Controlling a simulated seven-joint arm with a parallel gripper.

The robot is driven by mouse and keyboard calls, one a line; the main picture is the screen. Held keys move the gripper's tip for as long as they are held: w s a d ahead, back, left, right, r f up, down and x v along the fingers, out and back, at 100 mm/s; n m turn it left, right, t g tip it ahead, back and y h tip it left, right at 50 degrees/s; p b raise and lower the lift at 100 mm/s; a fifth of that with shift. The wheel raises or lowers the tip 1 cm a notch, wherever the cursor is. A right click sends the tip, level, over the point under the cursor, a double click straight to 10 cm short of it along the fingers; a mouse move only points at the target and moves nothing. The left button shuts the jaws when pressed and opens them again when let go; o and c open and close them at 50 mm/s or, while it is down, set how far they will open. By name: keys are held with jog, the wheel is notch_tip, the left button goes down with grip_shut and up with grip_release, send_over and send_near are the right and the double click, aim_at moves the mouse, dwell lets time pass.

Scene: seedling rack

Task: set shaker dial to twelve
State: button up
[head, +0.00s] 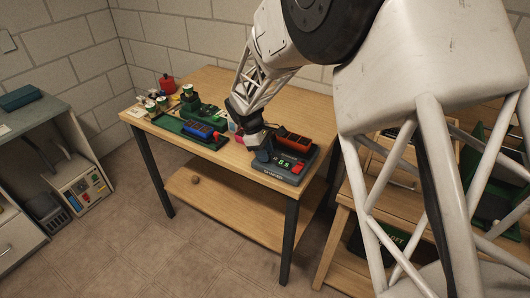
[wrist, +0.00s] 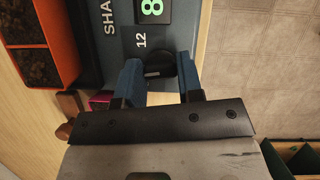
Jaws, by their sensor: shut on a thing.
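The shaker (head: 284,178) is a grey-blue box at the near right corner of the wooden table, with a green lit display and a red button. My gripper is shut on the dial. The dial's pointer direction is hard to tell. In the head view my gripper (head: 260,152) is at the shaker's left end and hides the dial.
An orange tray (head: 293,141) with dark cells sits on the shaker; it also shows in the wrist view (wrist: 63,51). A blue rack (head: 199,130), a green tray (head: 172,123), small pots and a red bottle (head: 167,82) stand farther left. The table's front edge is close by.

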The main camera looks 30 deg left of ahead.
jog(key=m+g, duration=0.1)
jog(key=m, duration=0.2)
jog(key=m+g, duration=0.1)
jog(key=m, duration=0.2)
jog(key=shift+w+m+g, duration=0.15)
jog(key=shift+m+g, duration=0.15)
jog(key=m+g, duration=0.1)
jog(key=m, duration=0.1)
jog(key=m+y, duration=0.1)
jog(key=m, duration=0.2)
jog(key=shift+g+y, duration=0.3)
jog(key=shift+g, duration=0.1)
jog(key=shift+m, duration=0.3)
jog(key=o, duration=0.9)
jog(key=shift+o, duration=0.2)
jog(key=shift+r, duration=0.1)
jog(key=v, duration=0.7)
jog(key=shift+r, duration=0.3)
jog(key=shift+w, duration=0.15)
